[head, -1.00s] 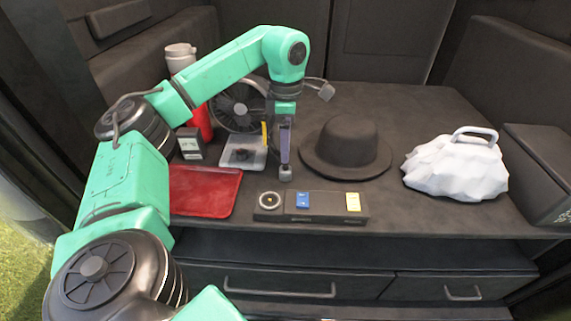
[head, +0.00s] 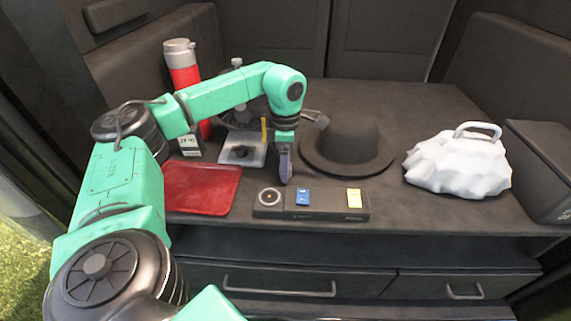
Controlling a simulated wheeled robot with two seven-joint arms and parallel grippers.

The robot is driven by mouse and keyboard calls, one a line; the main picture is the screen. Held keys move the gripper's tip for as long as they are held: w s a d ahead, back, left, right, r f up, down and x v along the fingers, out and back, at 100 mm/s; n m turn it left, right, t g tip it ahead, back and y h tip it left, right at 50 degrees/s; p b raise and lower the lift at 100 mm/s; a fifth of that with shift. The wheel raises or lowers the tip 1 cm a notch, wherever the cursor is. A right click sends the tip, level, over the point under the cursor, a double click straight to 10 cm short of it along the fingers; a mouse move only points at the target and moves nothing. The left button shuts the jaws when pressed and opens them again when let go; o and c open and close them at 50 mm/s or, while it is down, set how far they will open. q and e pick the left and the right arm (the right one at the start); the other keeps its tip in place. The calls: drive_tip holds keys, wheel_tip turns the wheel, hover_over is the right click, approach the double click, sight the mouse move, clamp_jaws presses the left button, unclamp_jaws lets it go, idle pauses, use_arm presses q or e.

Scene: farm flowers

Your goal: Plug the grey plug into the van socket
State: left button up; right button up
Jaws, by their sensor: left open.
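The van socket panel is a low black box (head: 325,203) at the table's front edge, with a round, light-rimmed socket (head: 269,197) at its left end and blue and yellow labels. My left gripper (head: 286,178) points down just behind the panel, a little right of the round socket. It is open, seen edge-on, with its tips close to the tabletop. I cannot make out the grey plug clearly; the fingers may hide it. My right gripper is out of view.
A red tray (head: 202,189) lies left of the panel. A dark hat (head: 347,150) and white bag (head: 459,166) stand to the right.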

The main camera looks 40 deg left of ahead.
use_arm(q)
drive_tip(key=shift+c, duration=1.2)
clamp_jaws()
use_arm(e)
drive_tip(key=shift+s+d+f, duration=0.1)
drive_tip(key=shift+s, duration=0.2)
use_arm(q)
drive_tip(key=shift+r, duration=0.15)
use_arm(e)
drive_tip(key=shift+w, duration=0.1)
